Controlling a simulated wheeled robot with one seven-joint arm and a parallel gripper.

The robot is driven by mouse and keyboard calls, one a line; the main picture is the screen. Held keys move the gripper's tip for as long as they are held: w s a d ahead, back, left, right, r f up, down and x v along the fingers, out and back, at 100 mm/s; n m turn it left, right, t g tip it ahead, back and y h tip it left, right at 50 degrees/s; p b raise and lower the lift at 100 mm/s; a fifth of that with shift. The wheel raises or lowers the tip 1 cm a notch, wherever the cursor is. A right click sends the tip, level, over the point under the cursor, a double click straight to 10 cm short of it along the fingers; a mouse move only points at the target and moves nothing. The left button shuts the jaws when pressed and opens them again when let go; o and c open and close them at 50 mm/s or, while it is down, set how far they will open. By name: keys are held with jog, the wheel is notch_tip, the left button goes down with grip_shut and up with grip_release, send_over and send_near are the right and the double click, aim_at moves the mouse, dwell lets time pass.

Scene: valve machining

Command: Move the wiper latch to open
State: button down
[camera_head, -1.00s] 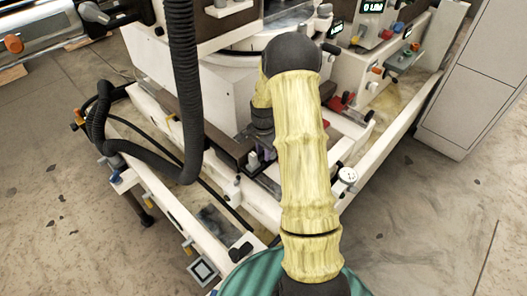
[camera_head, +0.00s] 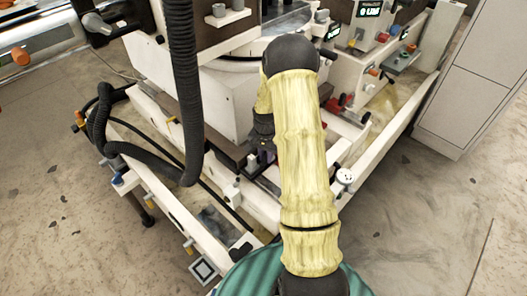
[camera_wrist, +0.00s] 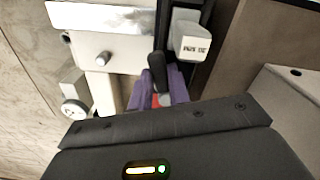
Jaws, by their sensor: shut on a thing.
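My gripper (camera_head: 262,150) is low at the machine's front corner, partly hidden behind my arm in the head view. In the wrist view its purple fingers (camera_wrist: 158,92) are closed around the foot of a short black lever (camera_wrist: 157,70), which looks like the wiper latch. The lever's top sticks up between the fingers. A small red patch shows between them. The dark gripper body covers the lower part of the wrist view and hides what lies below. A white block with a small label (camera_wrist: 190,42) stands just right of the lever; I cannot read the label surely.
A white plate with a grey knob (camera_wrist: 103,58) lies left of the lever. A black corrugated hose (camera_head: 182,90) hangs left of my arm. The white tray rim (camera_head: 385,130) runs along the right. Open floor (camera_head: 425,215) lies to the right.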

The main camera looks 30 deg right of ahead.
jog(key=shift+s+d+r+n+p, duration=0.15)
jog(key=shift+d+n+p, duration=0.95)
jog(key=shift+n, duration=1.25)
jog(key=shift+s+d+f+n+p, duration=0.15)
jog(key=shift+d+n+p, duration=0.3)
jog(key=shift+n+p, duration=1.55)
jog(key=shift+s+d+r+n+p, duration=0.2)
jog(key=shift+d+n+p, duration=0.7)
jog(key=shift+n, duration=1.85)
jog(key=shift+a+f, duration=0.1)
jog(key=shift+f, duration=0.05)
jog(key=c, duration=1.3)
grip_release()
jog(key=shift+s, duration=0.1)
notch_tip(320, 180, up, 17)
jog(key=shift+r+p, duration=0.2)
jog(key=shift+p, duration=0.55)
